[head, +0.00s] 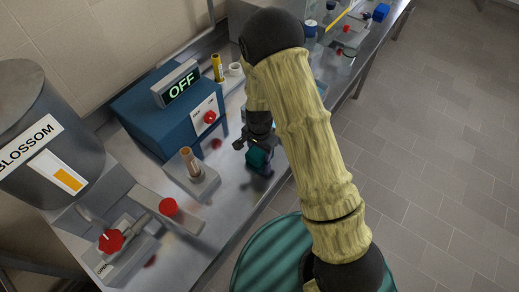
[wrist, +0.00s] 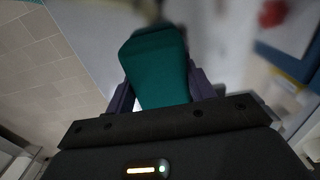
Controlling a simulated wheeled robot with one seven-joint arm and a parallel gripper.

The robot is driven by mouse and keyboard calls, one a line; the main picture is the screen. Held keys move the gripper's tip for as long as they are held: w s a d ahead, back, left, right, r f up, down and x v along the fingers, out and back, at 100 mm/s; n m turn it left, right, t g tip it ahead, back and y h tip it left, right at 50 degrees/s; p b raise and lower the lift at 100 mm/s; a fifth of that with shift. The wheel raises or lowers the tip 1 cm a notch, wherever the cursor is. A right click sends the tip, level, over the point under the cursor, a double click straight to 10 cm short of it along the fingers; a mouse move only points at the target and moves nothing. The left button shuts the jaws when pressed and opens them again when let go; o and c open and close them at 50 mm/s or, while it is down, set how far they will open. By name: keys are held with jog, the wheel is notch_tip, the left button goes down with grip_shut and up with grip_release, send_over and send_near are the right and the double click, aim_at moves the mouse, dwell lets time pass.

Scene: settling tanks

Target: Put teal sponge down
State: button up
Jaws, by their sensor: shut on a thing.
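The teal sponge (wrist: 158,68) is held between the two fingers of my gripper (wrist: 162,90) in the wrist view. In the head view the teal sponge (head: 258,157) is in my gripper (head: 256,150), over the steel bench in front of the blue box. My gripper is shut on it. I cannot tell whether the sponge's underside touches the bench. My arm hides part of the bench to the right.
The steel bench (head: 245,195) holds a blue box (head: 165,115) with an "OFF" display (head: 175,83), a grey stand (head: 193,178) with a brown rod, and a yellow cylinder (head: 217,68). A grey "BLOSSOM" tank (head: 45,110) and red knobs are at left. Bare bench lies around the sponge.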

jog(key=shift+f, duration=0.15)
jog(key=o, duration=1)
jog(key=shift+o, duration=0.2)
notch_tip(320, 180, up, 12)
jog(key=b, duration=0.1)
jog(key=shift+r+b, duration=0.2)
jog(key=shift+b, duration=0.15)
jog(key=s+d+r+n+t, duration=0.2)
jog(key=s+d+r+n, duration=0.5)
jog(key=s+d, duration=0.5)
jog(key=shift+d+r+n+t, duration=0.3)
jog(key=shift+d+r, duration=0.5)
jog(key=shift+d, duration=0.05)
